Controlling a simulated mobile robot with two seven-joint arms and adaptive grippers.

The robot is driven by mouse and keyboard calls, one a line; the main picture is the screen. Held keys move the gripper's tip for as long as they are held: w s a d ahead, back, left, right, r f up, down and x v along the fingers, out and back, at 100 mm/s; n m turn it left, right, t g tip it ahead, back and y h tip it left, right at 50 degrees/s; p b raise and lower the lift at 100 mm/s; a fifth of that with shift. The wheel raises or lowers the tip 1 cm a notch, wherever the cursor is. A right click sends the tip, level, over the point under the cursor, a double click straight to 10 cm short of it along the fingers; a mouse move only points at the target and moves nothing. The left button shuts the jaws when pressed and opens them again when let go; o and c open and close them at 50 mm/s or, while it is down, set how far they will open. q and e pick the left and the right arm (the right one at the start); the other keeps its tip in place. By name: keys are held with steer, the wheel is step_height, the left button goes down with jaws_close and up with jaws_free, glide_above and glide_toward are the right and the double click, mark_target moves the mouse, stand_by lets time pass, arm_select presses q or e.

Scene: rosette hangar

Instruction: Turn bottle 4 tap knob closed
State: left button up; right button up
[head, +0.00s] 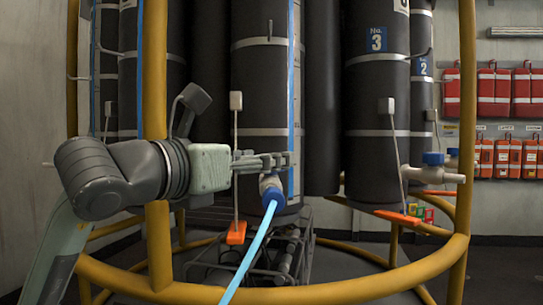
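The dark bottle (258,75) in the middle stands just left of the one marked No. 3; its own number does not show. A blue-collared tap fitting (271,187) sits low on its front, with a light blue hose (248,253) running down from it. My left gripper (284,161) reaches in from the left, its fingers level and right above this fitting. The tap knob does not show; the fingers cover that spot. The fingers are seen side-on, so I cannot tell whether they are open or shut on the knob. My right gripper is not in view.
Bottle No. 3 (375,90) has a white tap with blue knobs (432,158). A yellow frame (155,75) with a curved lower rail (330,295) surrounds the bottles. Orange tags (236,233) hang on rods. Red packs (503,92) hang on the right wall.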

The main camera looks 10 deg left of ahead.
arm_select(q)
steer(key=shift+x, duration=1.3)
steer(key=c, duration=1.2)
